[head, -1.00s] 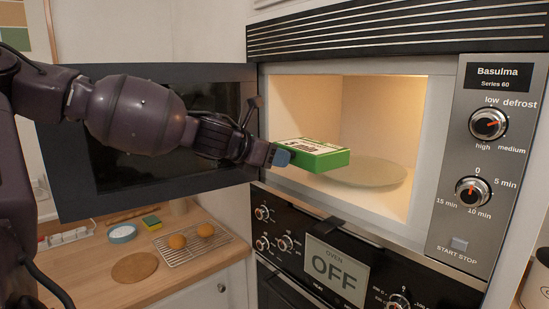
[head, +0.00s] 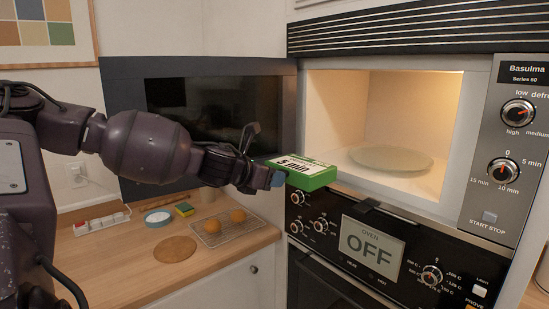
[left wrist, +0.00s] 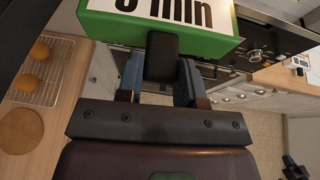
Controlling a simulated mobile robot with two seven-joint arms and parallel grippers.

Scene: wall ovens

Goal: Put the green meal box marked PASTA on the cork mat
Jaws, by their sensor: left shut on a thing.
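The green meal box (head: 305,176) has a white label with "min" on it; I cannot read the word PASTA. My left gripper (head: 276,179) is shut on its near end and holds it in the air just outside the open microwave. In the left wrist view the box (left wrist: 215,47) is above the fingers (left wrist: 160,80), with a black block between them. The round cork mat (head: 175,249) lies bare on the wooden counter, below and left of the box. It also shows in the left wrist view (left wrist: 20,131).
The microwave door (head: 130,150) stands open behind my left arm. A glass plate (head: 390,158) is inside. On the counter are a wire rack (head: 215,235) with two buns, a blue-rimmed dish (head: 157,217), a sponge (head: 184,209) and a white power strip (head: 101,224).

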